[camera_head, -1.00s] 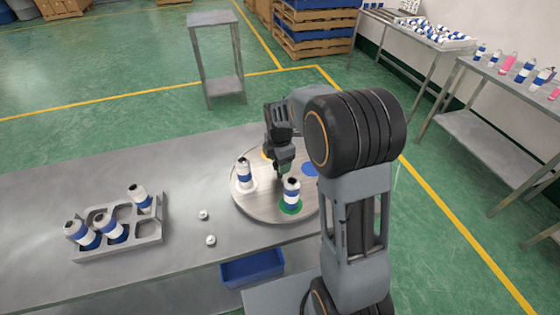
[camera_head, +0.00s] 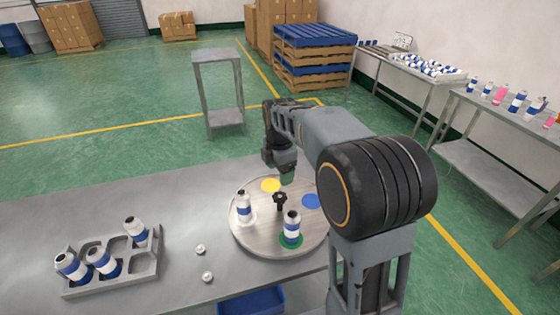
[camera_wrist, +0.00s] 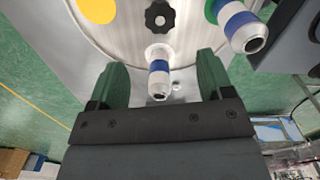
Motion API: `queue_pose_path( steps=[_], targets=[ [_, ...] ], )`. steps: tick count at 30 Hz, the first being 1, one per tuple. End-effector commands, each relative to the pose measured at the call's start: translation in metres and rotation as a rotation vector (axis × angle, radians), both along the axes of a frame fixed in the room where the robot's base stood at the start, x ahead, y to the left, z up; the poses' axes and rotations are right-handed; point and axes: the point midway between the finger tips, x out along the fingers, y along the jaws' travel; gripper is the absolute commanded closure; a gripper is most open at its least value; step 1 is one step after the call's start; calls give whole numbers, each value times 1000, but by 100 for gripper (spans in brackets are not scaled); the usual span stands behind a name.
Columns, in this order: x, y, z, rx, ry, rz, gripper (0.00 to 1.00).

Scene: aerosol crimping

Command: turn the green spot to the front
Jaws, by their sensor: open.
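The round turntable (camera_head: 262,238) lies on the steel table with a black knob (camera_head: 280,199) at its centre. The green spot (camera_head: 291,240) is at the front, partly covered by a blue-and-white can (camera_head: 291,226) standing on it. The yellow spot (camera_head: 271,185) is at the back and the blue spot (camera_head: 311,201) at the right. Another can (camera_head: 243,208) stands at the left.
A grey rack (camera_head: 110,281) with several cans stands at the left. Two small white pieces (camera_head: 200,249) (camera_head: 207,277) lie between the rack and the turntable. A blue bin (camera_head: 252,301) is below the front edge. The back left of the table is clear.

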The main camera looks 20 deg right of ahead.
Motion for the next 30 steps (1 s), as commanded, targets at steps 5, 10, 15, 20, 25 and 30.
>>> queue_pose_path(
  steps=[5,10,15,20,25,30],
  targets=[
    [0,0,24,0,-2,0,26],
    [0,0,34,0,-1,0,26],
    [0,0,37,0,0,0,26],
    [0,0,37,0,0,0,26],
    [0,0,36,0,0,0,26],
    [1,0,36,0,-7,-93,26]
  ],
)
